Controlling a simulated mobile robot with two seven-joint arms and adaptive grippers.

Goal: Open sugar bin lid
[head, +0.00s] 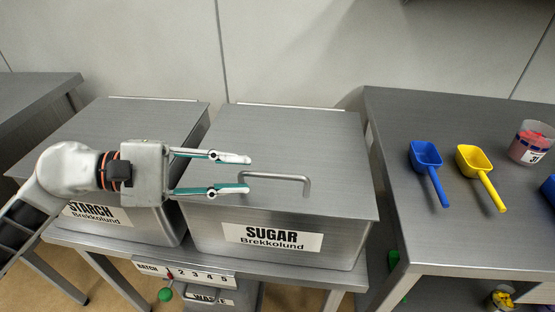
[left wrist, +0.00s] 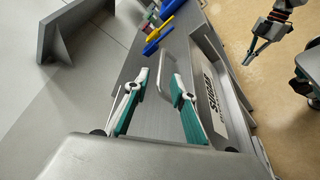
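The sugar bin (head: 270,237) is a grey metal box with a "SUGAR Brekkolund" label on its front. Its flat lid (head: 290,140) is closed and has a raised bar handle (head: 309,187) near the front edge. My left gripper (head: 244,173) is open above the lid, its two white and green fingers pointing right at the left end of the handle. In the left wrist view the handle (left wrist: 178,86) shows between and beyond the open fingers; I cannot tell whether they touch it. My right gripper (left wrist: 254,56) appears in the left wrist view at the upper right, away from the bin.
The starch bin (head: 165,115) stands just left, partly behind my left arm. The right table (head: 400,115) holds a blue scoop (head: 427,158), a yellow scoop (head: 478,160) and a cup with red contents (head: 531,142). A drawer labelled "WASTE" (head: 225,297) is below.

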